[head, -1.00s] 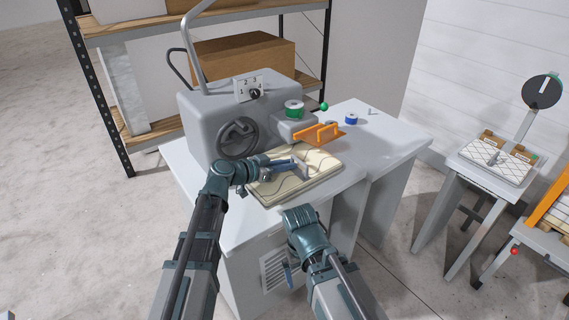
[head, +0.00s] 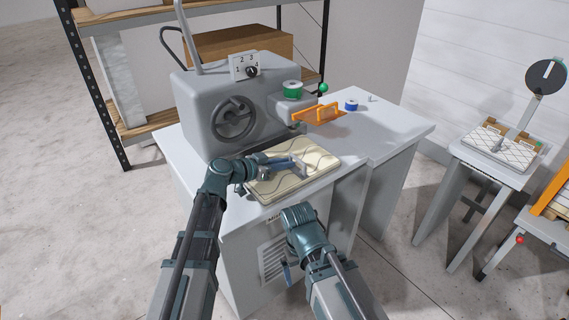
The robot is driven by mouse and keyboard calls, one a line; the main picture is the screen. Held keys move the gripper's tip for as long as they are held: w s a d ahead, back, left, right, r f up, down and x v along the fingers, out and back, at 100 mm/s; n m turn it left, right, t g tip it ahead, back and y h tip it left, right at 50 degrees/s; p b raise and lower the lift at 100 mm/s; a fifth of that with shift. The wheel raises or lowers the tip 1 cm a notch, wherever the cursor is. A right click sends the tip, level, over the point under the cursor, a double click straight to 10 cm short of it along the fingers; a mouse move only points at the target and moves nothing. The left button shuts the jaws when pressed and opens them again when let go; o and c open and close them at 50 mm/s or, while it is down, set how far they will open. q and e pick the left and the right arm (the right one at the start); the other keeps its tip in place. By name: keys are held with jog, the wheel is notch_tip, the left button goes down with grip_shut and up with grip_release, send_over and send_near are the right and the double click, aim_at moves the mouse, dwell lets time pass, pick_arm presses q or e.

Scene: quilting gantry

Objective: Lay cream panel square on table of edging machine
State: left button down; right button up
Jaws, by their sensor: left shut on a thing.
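The cream panel (head: 322,158), quilted with dark wavy lines, lies flat or nearly flat over the front of the table (head: 395,137) of the grey edging machine (head: 222,104). Its long sides run at a slant in the head view. My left gripper (head: 300,166) reaches over the panel from the left and is shut on it; its fingertips cover part of the panel. I cannot tell whether the panel fully touches the table. My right gripper (head: 287,272) hangs low in front of the cabinet, apart from the panel, its fingers mostly hidden by its wrist.
An orange guard (head: 318,113) stands just behind the panel, near a green spool (head: 292,90) and a blue spool (head: 351,105). A handwheel (head: 233,119) is on the machine's front. A side stand (head: 490,160) is at right. The table's right part is clear.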

dwell(0.3)
pick_arm(q)
jog(key=c, duration=0.8)
grip_release()
jog(key=p+v, duration=0.4)
jog(key=v, duration=1)
